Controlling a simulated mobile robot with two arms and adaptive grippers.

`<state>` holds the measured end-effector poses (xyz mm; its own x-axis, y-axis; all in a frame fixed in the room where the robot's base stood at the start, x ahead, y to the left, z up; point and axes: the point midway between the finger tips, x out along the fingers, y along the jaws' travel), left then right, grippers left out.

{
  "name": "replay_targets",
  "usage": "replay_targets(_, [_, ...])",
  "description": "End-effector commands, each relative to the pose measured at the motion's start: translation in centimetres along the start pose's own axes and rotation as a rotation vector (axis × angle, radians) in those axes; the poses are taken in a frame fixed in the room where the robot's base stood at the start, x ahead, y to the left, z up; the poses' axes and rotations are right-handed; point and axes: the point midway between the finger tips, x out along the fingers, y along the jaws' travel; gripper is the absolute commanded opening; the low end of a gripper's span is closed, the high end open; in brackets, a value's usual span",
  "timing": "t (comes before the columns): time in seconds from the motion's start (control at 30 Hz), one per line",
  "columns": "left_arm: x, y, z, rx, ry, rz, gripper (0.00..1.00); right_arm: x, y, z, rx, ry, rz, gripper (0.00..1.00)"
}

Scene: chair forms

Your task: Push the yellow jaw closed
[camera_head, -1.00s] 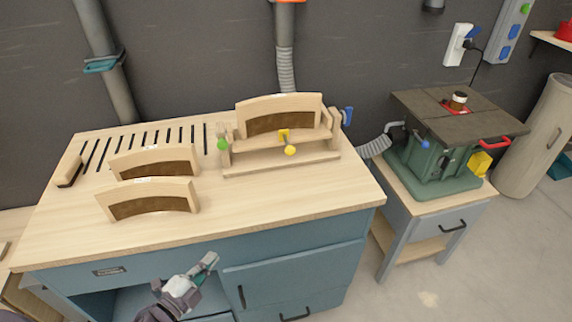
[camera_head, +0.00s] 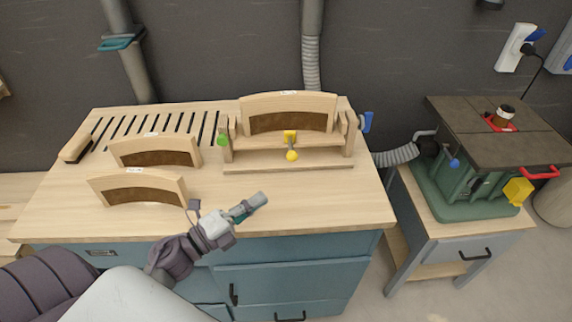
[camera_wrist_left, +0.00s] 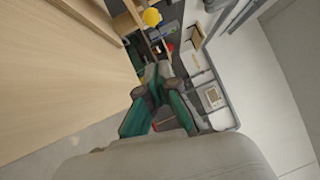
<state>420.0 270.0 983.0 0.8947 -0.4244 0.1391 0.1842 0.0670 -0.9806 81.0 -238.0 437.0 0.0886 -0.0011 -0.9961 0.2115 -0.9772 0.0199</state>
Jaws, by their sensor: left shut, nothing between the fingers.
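A curved wooden form with a brown panel (camera_head: 290,121) stands in the fixture. My left gripper (camera_head: 254,204) is shut and empty, over the front part of the bench, in front of the fixture and apart from it. Its fingers show in the left wrist view (camera_wrist_left: 163,105), with a yellow round thing (camera_wrist_left: 152,17) at the top. My right gripper is not in view.
Two more curved forms, one behind (camera_head: 156,150) and one in front (camera_head: 138,187), stand left on the workbench (camera_head: 320,205). A green knob (camera_head: 223,140) is at the fixture's left. A green machine (camera_head: 465,175) stands at right. The bench front right is clear.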

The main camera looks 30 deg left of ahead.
Motion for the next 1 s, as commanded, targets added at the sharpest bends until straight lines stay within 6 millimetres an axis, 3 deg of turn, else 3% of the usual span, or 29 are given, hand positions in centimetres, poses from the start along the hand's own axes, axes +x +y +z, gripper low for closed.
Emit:
replay_targets(0.17, [4.3, -0.6, 0.2, 0.000, -0.002, -0.005, 0.00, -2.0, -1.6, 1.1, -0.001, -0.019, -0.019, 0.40])
replay_targets(0.3, [7.1, -0.5, 0.1, -0.002, -0.001, -0.004, 0.00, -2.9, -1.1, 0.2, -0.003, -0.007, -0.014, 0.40])
replay_targets(0.4, [8.1, -0.3, 1.4, 0.000, -0.003, -0.001, 0.00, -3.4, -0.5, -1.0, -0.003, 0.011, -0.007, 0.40])
replay_targets(0.53, [9.1, -0.2, 2.4, -0.001, -0.002, -0.001, 0.00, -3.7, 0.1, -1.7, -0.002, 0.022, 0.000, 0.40])
replay_targets(1.0, [9.6, 0.0, 2.9, -0.001, -0.002, 0.000, 0.00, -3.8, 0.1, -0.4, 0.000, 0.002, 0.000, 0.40])
